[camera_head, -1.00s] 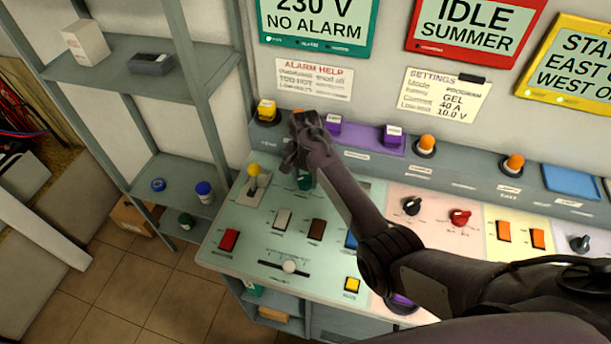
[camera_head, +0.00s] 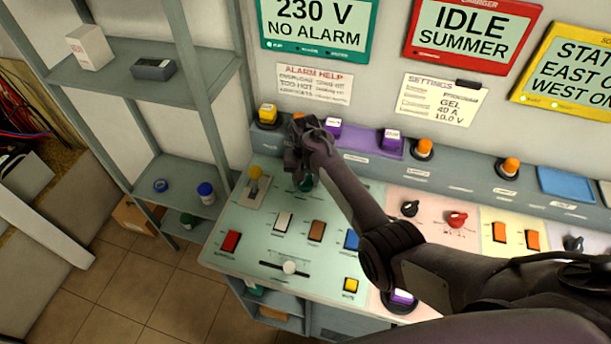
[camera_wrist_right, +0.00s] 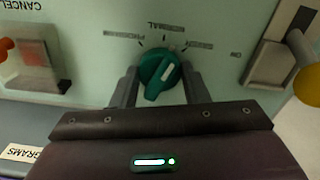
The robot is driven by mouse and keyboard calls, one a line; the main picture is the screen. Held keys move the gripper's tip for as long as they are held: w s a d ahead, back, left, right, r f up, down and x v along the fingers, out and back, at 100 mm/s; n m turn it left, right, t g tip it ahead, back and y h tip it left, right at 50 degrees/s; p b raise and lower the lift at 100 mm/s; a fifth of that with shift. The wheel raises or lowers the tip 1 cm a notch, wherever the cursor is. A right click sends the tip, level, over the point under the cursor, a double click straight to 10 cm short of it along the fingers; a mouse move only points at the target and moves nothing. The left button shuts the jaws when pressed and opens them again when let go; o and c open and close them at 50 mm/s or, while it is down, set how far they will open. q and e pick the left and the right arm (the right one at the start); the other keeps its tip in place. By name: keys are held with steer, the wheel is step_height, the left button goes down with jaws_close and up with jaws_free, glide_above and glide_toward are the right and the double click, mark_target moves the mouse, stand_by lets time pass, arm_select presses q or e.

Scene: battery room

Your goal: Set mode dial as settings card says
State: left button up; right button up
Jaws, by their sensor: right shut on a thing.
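The settings card (camera_head: 441,99) on the wall reads GEL, 40 A and 10.0 V; its small mode line seems to say PROGRAM. The green mode dial (camera_wrist_right: 160,75) sits on the pale green panel, with printed positions around it, including PROGRAM and NORMAL. In the head view my right gripper (camera_head: 303,175) mostly covers the dial. My left gripper is out of view.
A yellow-knobbed lever (camera_head: 256,174) stands left of my right gripper. Rocker switches (camera_head: 283,222) and a slider (camera_head: 289,267) lie nearer. Black and red knobs (camera_head: 456,219) are to the right. Shelves (camera_head: 150,90) stand at left.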

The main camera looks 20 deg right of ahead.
steer(key=n+p, duration=0.1)
steer(key=n, duration=0.1)
steer(key=shift+r+n, duration=0.15)
steer(key=shift+n, duration=0.25)
steer(key=n, duration=0.3)
steer(key=shift+n+p, duration=0.3)
steer(key=shift+p, duration=0.1)
steer(key=n, duration=0.3)
steer(key=shift+n+p, duration=0.35)
steer(key=shift+n, duration=1.45)
steer(key=shift+a, duration=0.1)
steer(key=o, duration=1)
